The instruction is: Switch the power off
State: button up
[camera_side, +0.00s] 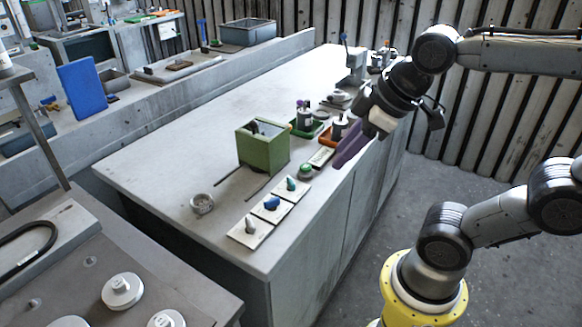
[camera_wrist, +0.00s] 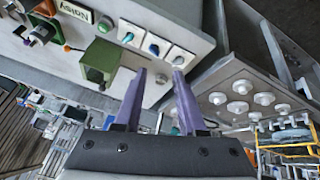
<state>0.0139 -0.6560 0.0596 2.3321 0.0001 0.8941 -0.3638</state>
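Three white plates with rotary knobs lie in a row along the front edge of the bench: a green knob (camera_side: 291,183), a blue knob (camera_side: 271,202) and a grey knob (camera_side: 250,225). The wrist view also shows the green knob (camera_wrist: 127,38), the blue knob (camera_wrist: 154,49) and the grey knob (camera_wrist: 178,60). A round green button (camera_side: 305,171) sits beside the row. Which control is the power switch I cannot tell. My gripper (camera_side: 341,160), with purple fingers, hangs above the bench edge, right of the knobs. In the wrist view it (camera_wrist: 160,72) is open and empty.
A green open-topped box (camera_side: 263,148) with dark rods stands behind the knobs. A small round metal dish (camera_side: 202,204) lies left of them. A label plate (camera_wrist: 74,12) reads "Noisy". Small trays with parts (camera_side: 307,127) stand farther back.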

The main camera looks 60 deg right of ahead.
jog(key=w+d+n+g, duration=0.1)
jog(key=w+d+n, duration=0.1)
jog(key=w, duration=0.6)
jog(key=n+g, duration=0.2)
jog(key=g, duration=0.1)
send_over(291, 180)
jog(key=a, duration=0.2)
notch_tip(291, 180, down, 10)
jog(key=shift+m+g, duration=0.5)
jog(key=shift+g, duration=0.4)
jog(key=f, duration=0.1)
jog(key=d+f, duration=0.1)
jog(key=f, duration=0.3)
jog(key=shift+w+d+f, duration=0.1)
jog(key=shift+d+f, duration=0.15)
jog(key=shift+d, duration=0.15)
jog(key=shift+d+f, duration=0.1)
jog(key=shift+f, duration=1.15)
jog(key=shift+s+f+m, duration=0.2)
jog(key=shift+f+m, duration=0.1)
jog(key=m, duration=0.4)
jog(key=shift+s+f+m, duration=0.1)
jog(key=shift+m, duration=0.3)
jog(key=m, duration=0.6)
jog(key=shift+m, duration=1.1)
jog(key=shift+f, duration=0.5)
jog(key=shift+w, duration=0.2)
